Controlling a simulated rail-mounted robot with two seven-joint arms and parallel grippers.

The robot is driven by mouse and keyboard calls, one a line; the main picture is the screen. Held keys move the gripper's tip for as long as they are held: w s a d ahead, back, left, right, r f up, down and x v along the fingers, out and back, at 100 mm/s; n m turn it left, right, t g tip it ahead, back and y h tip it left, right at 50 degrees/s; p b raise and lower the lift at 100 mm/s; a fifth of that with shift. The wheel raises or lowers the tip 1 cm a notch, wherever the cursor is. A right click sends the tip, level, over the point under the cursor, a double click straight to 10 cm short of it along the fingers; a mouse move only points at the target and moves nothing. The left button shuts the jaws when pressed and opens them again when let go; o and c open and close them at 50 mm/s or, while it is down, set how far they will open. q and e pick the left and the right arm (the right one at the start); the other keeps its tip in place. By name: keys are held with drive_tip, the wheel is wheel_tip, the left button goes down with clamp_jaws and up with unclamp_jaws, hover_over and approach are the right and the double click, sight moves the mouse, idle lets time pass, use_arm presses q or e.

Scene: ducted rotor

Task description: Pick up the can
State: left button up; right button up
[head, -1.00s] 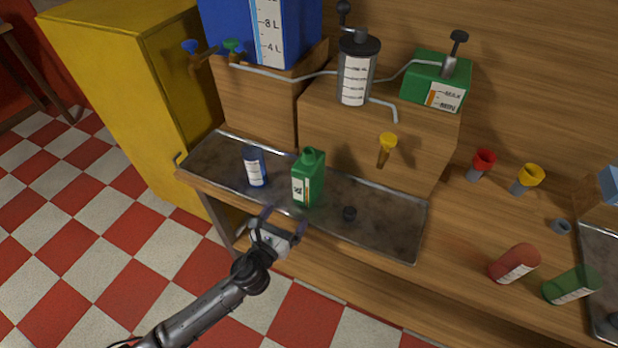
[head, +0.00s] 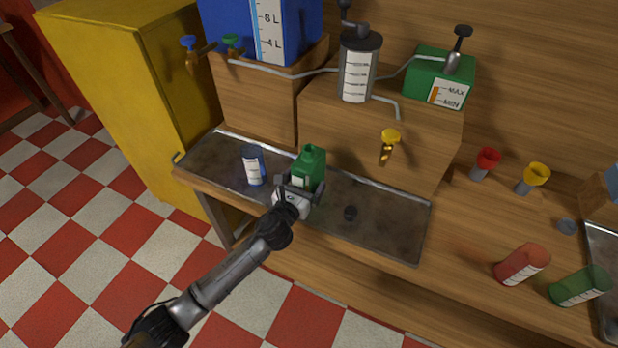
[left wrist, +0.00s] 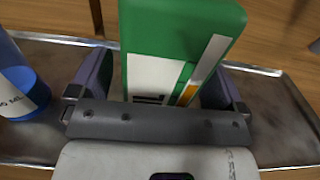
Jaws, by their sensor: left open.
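A green can (head: 311,160) with a white label and a neck on top stands upright on the metal tray (head: 385,220). My left gripper (head: 300,184) is open at the front of it, low on its body. In the left wrist view the green can (left wrist: 180,35) stands between the two spread fingers of the left gripper (left wrist: 158,85). I cannot tell whether either finger touches it. A blue can (head: 253,165) with a white label stands to its left on the tray. It also shows at the left edge of the left wrist view (left wrist: 18,85). My right gripper is not in view.
A wooden block (head: 345,125) with a pump cylinder (head: 358,70) and a yellow-topped tap (head: 389,138) rises behind. Red (head: 522,263) and green (head: 580,287) bottles lie at the right.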

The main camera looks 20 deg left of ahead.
use_arm(q)
drive_tip(key=shift+w+d, duration=0.1)
drive_tip(key=shift+w, duration=0.6)
drive_tip(key=c, duration=1.5)
drive_tip(key=shift+o, duration=0.2)
drive_tip(key=shift+r, duration=0.15)
